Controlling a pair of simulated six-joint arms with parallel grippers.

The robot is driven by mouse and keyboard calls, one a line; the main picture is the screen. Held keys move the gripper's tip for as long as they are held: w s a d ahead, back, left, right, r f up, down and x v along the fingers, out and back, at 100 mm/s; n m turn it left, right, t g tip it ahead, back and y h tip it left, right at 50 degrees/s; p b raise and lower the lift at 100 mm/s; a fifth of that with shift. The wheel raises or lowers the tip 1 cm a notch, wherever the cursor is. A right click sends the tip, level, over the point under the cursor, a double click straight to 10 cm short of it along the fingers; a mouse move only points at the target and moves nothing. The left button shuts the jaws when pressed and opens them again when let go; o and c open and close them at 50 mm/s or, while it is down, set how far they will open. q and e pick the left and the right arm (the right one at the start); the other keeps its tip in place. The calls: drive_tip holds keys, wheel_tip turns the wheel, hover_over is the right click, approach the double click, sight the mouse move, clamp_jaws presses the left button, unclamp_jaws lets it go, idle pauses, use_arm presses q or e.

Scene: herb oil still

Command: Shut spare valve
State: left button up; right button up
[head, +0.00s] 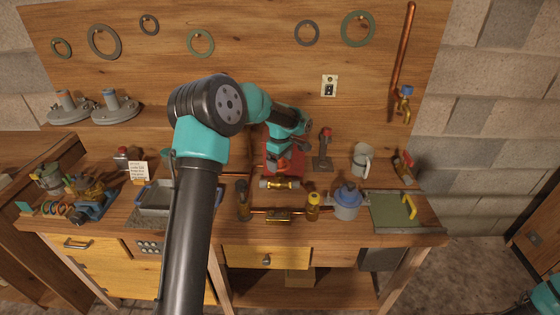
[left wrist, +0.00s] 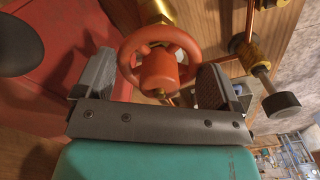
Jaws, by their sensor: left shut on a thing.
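A red handwheel (left wrist: 158,68) on a brass valve stem (left wrist: 157,11) fills the middle of the left wrist view. My left gripper (left wrist: 155,82) has one finger on each side of the wheel and is shut on it. In the head view the left gripper (head: 280,158) is at the back middle of the bench, in front of a red panel (head: 297,162). My arm hides much of that spot, and the wheel's turn position cannot be told. Only a teal piece of my right arm shows at the lower right; its gripper is out of view.
A brass fitting with a dark knob (left wrist: 281,104) is right of the wheel. A brass valve with a blue handle (head: 406,91) hangs on a copper pipe at right. A white mug (head: 361,158), a blue-lidded pot (head: 346,202) and a green mat (head: 386,214) crowd the bench's right side.

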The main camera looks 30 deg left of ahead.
use_arm(q)
drive_tip(key=shift+m, duration=1.2)
drive_tip(key=shift+m, duration=1.2)
drive_tip(key=shift+r+m, duration=0.1)
drive_tip(key=shift+m, duration=1.1)
drive_tip(key=shift+m, duration=1.2)
